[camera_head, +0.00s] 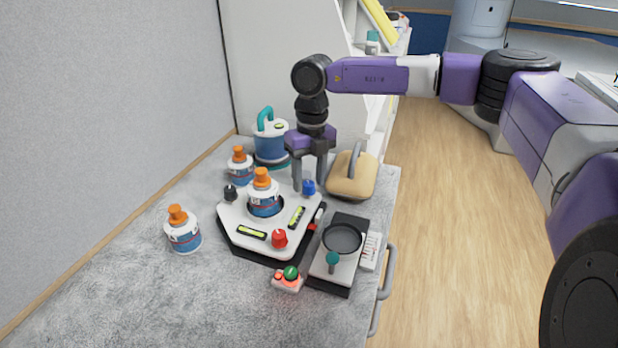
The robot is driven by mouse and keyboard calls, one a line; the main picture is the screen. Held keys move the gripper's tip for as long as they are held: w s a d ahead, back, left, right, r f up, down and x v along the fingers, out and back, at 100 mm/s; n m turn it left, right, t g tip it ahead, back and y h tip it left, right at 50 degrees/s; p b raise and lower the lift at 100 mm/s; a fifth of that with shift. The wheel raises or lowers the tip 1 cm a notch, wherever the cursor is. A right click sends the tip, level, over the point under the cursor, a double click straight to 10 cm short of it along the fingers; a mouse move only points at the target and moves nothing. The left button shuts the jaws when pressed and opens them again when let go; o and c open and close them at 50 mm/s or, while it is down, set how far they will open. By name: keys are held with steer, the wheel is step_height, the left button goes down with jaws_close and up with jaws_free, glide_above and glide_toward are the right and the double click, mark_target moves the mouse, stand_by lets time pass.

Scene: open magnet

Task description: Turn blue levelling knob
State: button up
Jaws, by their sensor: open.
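The blue levelling knob (309,187) stands on the right rear corner of a white levelling platform (262,222) with a black base. My gripper (308,186) points straight down at this knob. Its two grey fingers are apart, one to the left of the knob and one behind or to the right of it. I cannot tell whether either finger touches the knob. A red knob (280,238) is at the platform's front and a black knob (230,192) at its left. Two yellow-green level vials (252,233) lie on the platform.
An orange-capped bottle (264,197) sits in the platform's middle. Other such bottles (183,232) stand left and behind. A blue canister (271,142), a tan block with handle (352,175), a black-and-white device (338,262) and a small red-lit box (288,280) surround it. The front left counter is clear.

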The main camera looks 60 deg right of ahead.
steer(key=r, duration=0.7)
steer(key=shift+d+r+b, duration=0.3)
steer(key=shift+r+b, duration=0.05)
steer(key=shift+b, duration=0.05)
